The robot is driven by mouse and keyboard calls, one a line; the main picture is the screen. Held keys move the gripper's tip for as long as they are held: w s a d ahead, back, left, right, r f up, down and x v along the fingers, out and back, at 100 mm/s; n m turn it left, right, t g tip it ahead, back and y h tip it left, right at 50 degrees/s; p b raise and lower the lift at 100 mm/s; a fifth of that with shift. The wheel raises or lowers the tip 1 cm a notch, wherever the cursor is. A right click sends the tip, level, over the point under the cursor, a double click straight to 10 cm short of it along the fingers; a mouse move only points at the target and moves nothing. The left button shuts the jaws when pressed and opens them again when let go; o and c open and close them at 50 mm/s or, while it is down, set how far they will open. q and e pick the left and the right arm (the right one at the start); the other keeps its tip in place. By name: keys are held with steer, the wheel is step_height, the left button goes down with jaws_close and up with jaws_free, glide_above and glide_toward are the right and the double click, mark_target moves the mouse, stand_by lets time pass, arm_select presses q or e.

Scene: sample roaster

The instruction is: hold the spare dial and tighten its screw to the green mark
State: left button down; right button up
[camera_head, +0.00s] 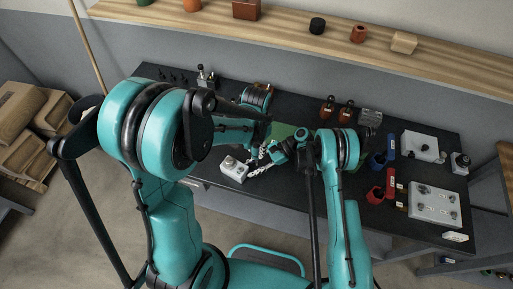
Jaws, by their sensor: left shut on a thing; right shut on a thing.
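My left gripper (262,152) is shut above the front edge of the dark bench, close to the other gripper. What it grips is too small and too covered to make out. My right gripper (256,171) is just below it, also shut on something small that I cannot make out. A light grey block (235,172) with a round knob on top stands at the bench's front edge, just left of both grippers. I cannot tell the spare dial, its screw or the green mark apart at this size.
A green mat (285,131) lies behind the grippers, partly hidden. Red (376,194) and blue (378,161) holders and a pale panel with knobs (434,204) are on the right of the bench (310,206). Amber bottles (327,108) stand at the back, below a wooden shelf (280,27).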

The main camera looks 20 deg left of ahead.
jaws_close()
steer(key=o, duration=1.4)
jaws_free()
arm_select(q)
steer(key=shift+r, duration=0.1)
arm_select(e)
steer(key=shift+r, duration=0.1)
